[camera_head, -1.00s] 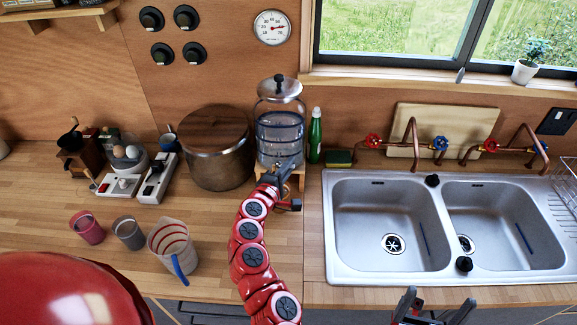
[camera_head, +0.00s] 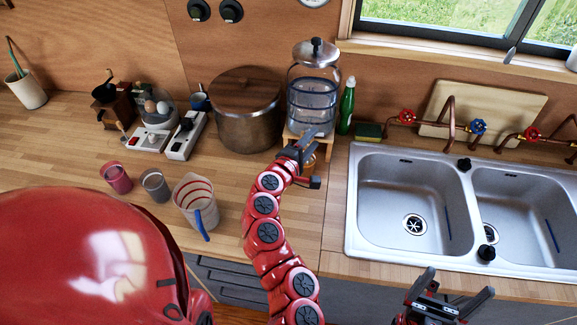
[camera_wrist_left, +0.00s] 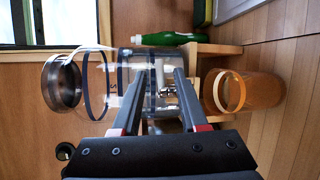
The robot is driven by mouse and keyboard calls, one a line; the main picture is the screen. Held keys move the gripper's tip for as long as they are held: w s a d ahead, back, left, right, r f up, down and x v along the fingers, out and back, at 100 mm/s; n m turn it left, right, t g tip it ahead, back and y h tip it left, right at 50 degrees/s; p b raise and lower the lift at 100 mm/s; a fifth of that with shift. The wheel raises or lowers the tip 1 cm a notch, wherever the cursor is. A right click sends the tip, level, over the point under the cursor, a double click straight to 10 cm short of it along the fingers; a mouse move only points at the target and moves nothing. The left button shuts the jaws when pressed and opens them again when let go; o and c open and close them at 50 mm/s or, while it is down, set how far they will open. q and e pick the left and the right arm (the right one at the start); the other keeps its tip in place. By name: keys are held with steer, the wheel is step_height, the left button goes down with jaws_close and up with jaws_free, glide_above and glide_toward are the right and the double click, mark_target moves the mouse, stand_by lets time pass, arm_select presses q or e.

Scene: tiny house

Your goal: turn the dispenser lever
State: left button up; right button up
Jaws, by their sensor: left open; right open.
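The clear glass water dispenser (camera_head: 312,92), with a metal lid and dark bands, stands on a small wooden stand at the back of the counter. My left gripper (camera_head: 308,146) is in front of its lower part. In the left wrist view the dispenser (camera_wrist_left: 101,84) appears on its side. A shiny metal tap with its lever (camera_wrist_left: 168,88) shows between the open fingers of my left gripper (camera_wrist_left: 161,74); I cannot tell whether they touch it. My right gripper (camera_head: 443,298) is open and empty in front of the sink.
An amber glass (camera_wrist_left: 250,91) stands below the tap. A green bottle (camera_head: 347,107) is right of the dispenser, a large lidded pot (camera_head: 248,125) left. The double sink (camera_head: 405,205) is at right. A striped jug (camera_head: 190,205) and two cups stand at left.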

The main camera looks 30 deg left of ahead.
arm_select(q)
steer(key=s+a+r+p, duration=0.1)
steer(key=s+r+p, duration=0.1)
steer(key=s+p, duration=0.5)
steer(key=shift+s+a, duration=0.2)
steer(key=shift+s, duration=3.05)
steer(key=shift+a+f, duration=0.1)
steer(key=shift+a, duration=0.05)
steer(key=b, duration=0.8)
glide_toward(317, 135)
steer(key=w+p, duration=0.1)
steer(key=w, duration=0.2)
steer(key=w+p, duration=0.1)
steer(key=w, duration=0.2)
steer(key=w+d+f+p, duration=0.1)
steer(key=w, duration=0.2)
steer(key=shift+f, duration=0.1)
steer(key=shift+w+f+p, duration=0.1)
steer(key=shift+w+p, duration=0.3)
steer(key=shift+w, duration=0.3)
